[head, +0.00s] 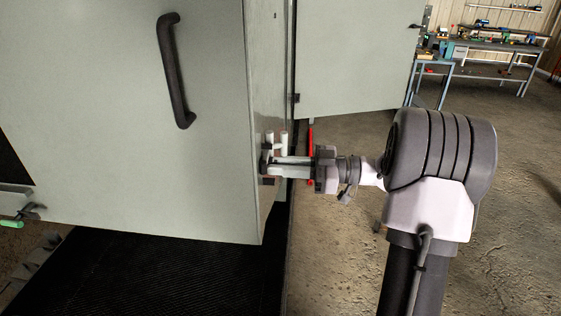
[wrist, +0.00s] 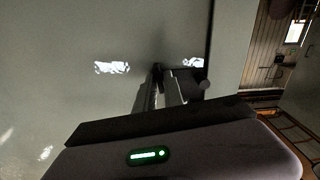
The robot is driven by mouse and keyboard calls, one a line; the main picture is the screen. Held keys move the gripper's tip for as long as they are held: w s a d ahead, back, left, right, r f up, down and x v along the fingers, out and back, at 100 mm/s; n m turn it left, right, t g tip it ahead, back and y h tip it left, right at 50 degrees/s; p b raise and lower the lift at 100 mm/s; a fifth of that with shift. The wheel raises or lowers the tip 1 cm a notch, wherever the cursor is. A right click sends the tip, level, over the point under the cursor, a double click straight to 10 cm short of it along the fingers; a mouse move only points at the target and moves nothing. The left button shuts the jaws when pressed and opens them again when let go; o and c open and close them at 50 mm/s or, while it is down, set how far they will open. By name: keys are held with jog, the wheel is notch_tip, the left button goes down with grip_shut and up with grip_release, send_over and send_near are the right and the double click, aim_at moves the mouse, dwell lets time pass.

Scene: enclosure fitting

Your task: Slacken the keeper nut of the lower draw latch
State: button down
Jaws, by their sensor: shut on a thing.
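The lower draw latch (head: 283,143) is on the narrow side face of the grey-green enclosure (head: 205,130), low down near its corner. Pale, short cylindrical parts stand up there. My gripper (head: 271,168) reaches in from the right, level, with its fingertips at the latch, just below these parts. It is shut on a small part there, at the place of the keeper nut; the fingers hide most of it. In the wrist view, my gripper (wrist: 163,75) points at the grey panel, and dark latch parts (wrist: 190,82) show beside the fingertips on the right.
A black handle (head: 176,70) stands out from the enclosure's front. A grey panel (head: 355,60) stands behind, with a red upright bar (head: 310,150) near its lower left. A workbench (head: 490,50) with tools is far back right. The concrete floor (head: 510,220) at right is clear.

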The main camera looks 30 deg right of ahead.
jog(key=shift+s+f+n+b, duration=0.15)
jog(key=shift+n+b, duration=1.35)
jog(key=shift+n, duration=3.05)
jog(key=shift+w+f+n+b, duration=0.15)
jog(key=shift+n+b, duration=1.3)
jog(key=shift+n, duration=3.05)
jog(key=shift+s+f+n+b, duration=0.15)
jog(key=shift+n+b, duration=1.35)
jog(key=shift+n, duration=3.05)
jog(key=c, duration=1.5)
grip_release()
jog(key=shift+r, duration=0.1)
